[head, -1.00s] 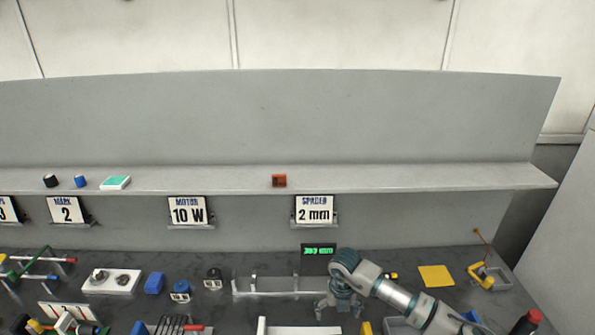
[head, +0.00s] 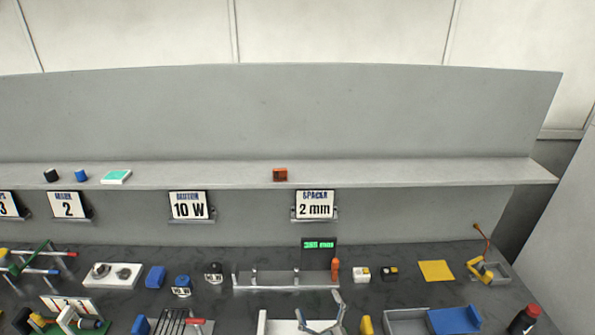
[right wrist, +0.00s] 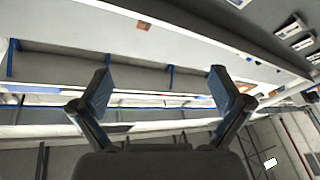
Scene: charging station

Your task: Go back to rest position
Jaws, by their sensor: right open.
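My right gripper (head: 320,324) shows at the bottom edge of the head view, to the right of centre. Only part of it is in the picture, in front of a white tray (head: 280,326). In the right wrist view its two fingers (right wrist: 160,88) are spread wide, with nothing between them. That view is tilted and looks out past the fingers at shelving and wall. My left gripper does not show in either view.
The bench holds a metal rack (head: 270,279), an orange upright piece (head: 335,268), a yellow pad (head: 436,270), a blue piece (head: 454,320) in a grey tray and a dark red-topped bottle (head: 524,318). A shelf (head: 400,174) runs behind, above label cards.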

